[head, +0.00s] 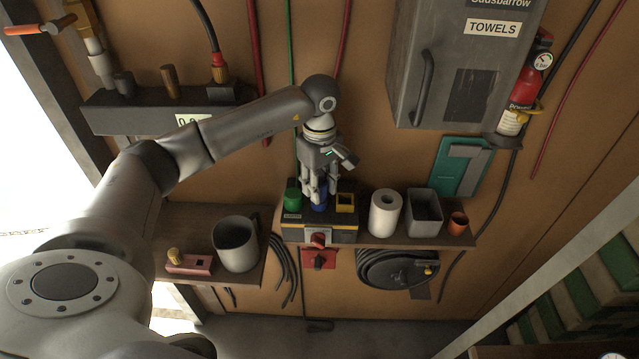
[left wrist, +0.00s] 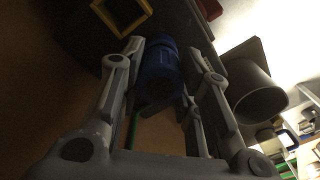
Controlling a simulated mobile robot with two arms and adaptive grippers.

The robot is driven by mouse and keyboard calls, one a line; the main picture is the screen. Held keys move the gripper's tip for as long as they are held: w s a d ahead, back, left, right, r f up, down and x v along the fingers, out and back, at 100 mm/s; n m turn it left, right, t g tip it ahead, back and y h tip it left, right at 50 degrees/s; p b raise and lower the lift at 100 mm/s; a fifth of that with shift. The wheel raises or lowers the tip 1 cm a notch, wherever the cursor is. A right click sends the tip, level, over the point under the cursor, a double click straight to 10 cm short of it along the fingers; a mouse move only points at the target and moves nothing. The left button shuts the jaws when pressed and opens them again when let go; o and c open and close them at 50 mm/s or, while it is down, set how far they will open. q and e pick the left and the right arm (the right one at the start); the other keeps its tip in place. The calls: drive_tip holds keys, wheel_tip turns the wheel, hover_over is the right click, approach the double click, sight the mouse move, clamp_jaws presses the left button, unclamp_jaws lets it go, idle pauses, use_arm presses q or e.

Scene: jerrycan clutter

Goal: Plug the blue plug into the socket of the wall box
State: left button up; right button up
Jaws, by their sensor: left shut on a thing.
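The wall box (head: 318,228) is dark with a yellow stripe and sits on the wall at the shelf's left end. A green round part (head: 293,200) and a yellow-framed square opening (head: 345,202) show on its top. My left gripper (head: 319,198) points down at the box, between these two. It is shut on the blue plug (left wrist: 160,70), which lies between its fingers in the left wrist view. The yellow frame also shows there (left wrist: 122,14). The plug's far end is at the box; I cannot tell if it is seated. The blue plug's socket is hidden. My right gripper is not in view.
A paper roll (head: 385,212), grey container (head: 424,212) and small orange pot (head: 457,223) stand right of the box. A grey mug (head: 236,244) stands left. A towel dispenser (head: 455,65) hangs upper right.

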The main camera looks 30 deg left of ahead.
sight(320, 183)
use_arm(q)
drive_tip(key=shift+f+b, duration=0.35)
drive_tip(key=shift+f, duration=0.15)
drive_tip(key=o, duration=1.1)
drive_tip(key=shift+r, duration=0.1)
wheel_tip(320, 183, up, 12)
